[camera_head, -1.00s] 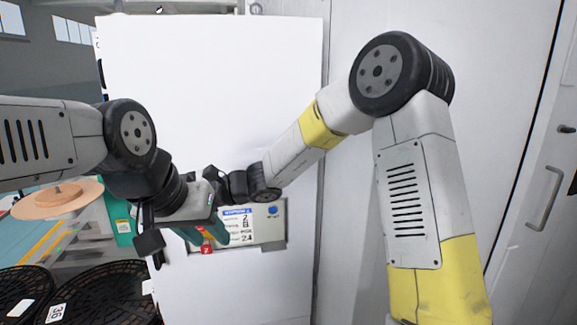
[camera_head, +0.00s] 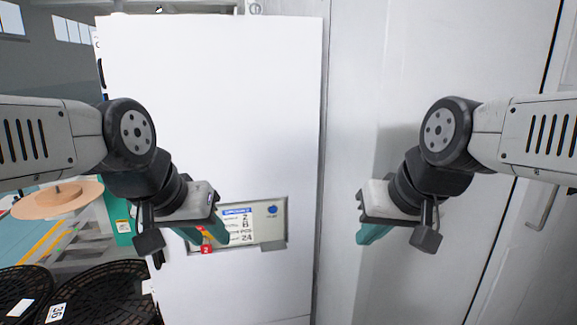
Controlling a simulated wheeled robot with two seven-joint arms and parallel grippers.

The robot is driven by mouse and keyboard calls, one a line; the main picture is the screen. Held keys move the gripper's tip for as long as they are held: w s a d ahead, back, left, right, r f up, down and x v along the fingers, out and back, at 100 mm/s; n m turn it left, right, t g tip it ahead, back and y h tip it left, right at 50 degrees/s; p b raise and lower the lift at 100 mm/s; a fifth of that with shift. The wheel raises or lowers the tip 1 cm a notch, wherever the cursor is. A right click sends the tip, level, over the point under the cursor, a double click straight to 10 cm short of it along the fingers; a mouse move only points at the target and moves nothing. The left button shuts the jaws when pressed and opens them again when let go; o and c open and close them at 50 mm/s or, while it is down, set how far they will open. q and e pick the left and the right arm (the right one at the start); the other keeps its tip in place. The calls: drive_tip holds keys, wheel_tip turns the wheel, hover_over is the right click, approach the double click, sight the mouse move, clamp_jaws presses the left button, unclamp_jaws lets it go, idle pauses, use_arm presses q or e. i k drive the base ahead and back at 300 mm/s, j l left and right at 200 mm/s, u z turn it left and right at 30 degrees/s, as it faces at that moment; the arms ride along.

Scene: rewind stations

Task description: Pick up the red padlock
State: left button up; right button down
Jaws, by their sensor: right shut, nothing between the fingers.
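The red padlock (camera_head: 206,249) is small, with a white mark on its face. It hangs at the lower left of a grey panel on the white cabinet door. My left gripper (camera_head: 205,238) is in front of that panel, just above the padlock in the picture. Its teal fingers are spread apart, with red and yellow parts showing between them. I cannot tell how far it is from the padlock in depth. My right gripper (camera_head: 370,236) is shut and empty, well to the right of the panel.
The grey panel (camera_head: 277,233) carries a label and a blue knob (camera_head: 272,210). The white cabinet (camera_head: 230,100) fills the middle. A door handle (camera_head: 540,212) is at right.

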sight(207, 248)
drive_tip(key=j+u, duration=0.1)
drive_tip(key=j, duration=0.35)
drive_tip(key=i+j+u, duration=0.1)
drive_tip(key=j, duration=0.35)
drive_tip(key=i+j+u, duration=0.1)
drive_tip(key=j, duration=0.35)
drive_tip(key=j+u, duration=0.1)
drive_tip(key=j, duration=0.3)
drive_tip(key=i, duration=0.05)
